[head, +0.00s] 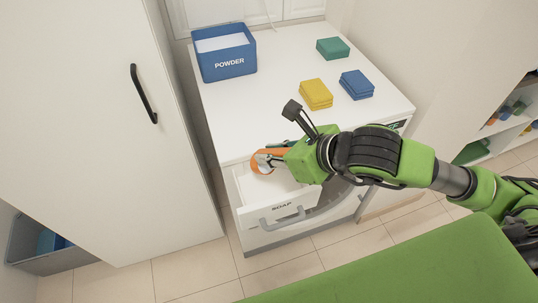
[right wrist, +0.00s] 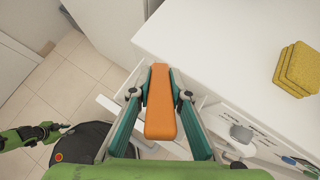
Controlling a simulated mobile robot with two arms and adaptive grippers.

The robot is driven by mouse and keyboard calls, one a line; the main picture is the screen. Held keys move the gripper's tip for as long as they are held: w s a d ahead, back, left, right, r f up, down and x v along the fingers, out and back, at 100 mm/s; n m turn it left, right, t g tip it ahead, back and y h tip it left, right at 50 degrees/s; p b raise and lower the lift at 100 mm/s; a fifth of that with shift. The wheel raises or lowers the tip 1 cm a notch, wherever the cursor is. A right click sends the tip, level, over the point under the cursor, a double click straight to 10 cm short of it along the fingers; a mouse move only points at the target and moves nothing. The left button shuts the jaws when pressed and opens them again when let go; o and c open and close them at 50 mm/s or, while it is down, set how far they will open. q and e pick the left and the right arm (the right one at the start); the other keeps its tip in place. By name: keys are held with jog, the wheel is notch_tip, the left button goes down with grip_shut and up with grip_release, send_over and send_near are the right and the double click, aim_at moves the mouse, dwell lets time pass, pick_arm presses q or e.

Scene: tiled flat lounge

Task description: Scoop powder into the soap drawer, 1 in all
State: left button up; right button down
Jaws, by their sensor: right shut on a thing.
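The white soap drawer (head: 240,187), marked SOAP, is pulled out from the front of the white machine. My right gripper (head: 270,160) is above the drawer, near the machine's front top edge. It is shut on an orange scoop (head: 258,164), whose handle shows between the fingers in the right wrist view (right wrist: 160,105). Whether the scoop holds powder is hidden. The blue box marked POWDER (head: 228,68) stands at the back left of the machine top, with white powder (head: 220,43) inside. A green arm, apparently my left, shows small in the right wrist view; its gripper (right wrist: 62,127) is unclear.
A yellow sponge stack (head: 316,94), a blue stack (head: 357,84) and a green block (head: 333,47) lie on the machine top (head: 275,110). A tall white cabinet (head: 90,120) stands at the left. A shelf (head: 505,125) is at the right. The top's middle is clear.

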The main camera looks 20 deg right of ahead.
jog(key=shift+s+d+r+t+p, duration=0.1)
jog(key=shift+s+d+t+p, duration=0.2)
jog(key=shift+p, duration=0.7)
jog(key=shift+s+a+f+y, duration=0.1)
jog(key=shift+s+f+y, duration=0.1)
jog(key=shift+f+y, duration=0.1)
pick_arm(q)
jog(key=shift+r+b, duration=0.3)
jog(key=shift+b, duration=0.95)
pick_arm(e)
jog(key=shift+s+d+f+t+y, duration=0.1)
jog(key=shift+s+t+y, duration=0.2)
jog(key=shift+t, duration=0.2)
jog(key=shift+s+d+t+y, duration=0.1)
jog(key=shift+s+t+y, duration=0.05)
jog(key=shift+t+y, duration=0.3)
pick_arm(q)
jog(key=shift+f, duration=0.1)
pick_arm(e)
jog(key=shift+d+t, duration=0.2)
jog(key=shift+t, duration=0.15)
pick_arm(q)
jog(key=shift+s+d, duration=0.1)
jog(key=shift+d, duration=0.05)
pick_arm(e)
jog(key=shift+s, duration=0.1)
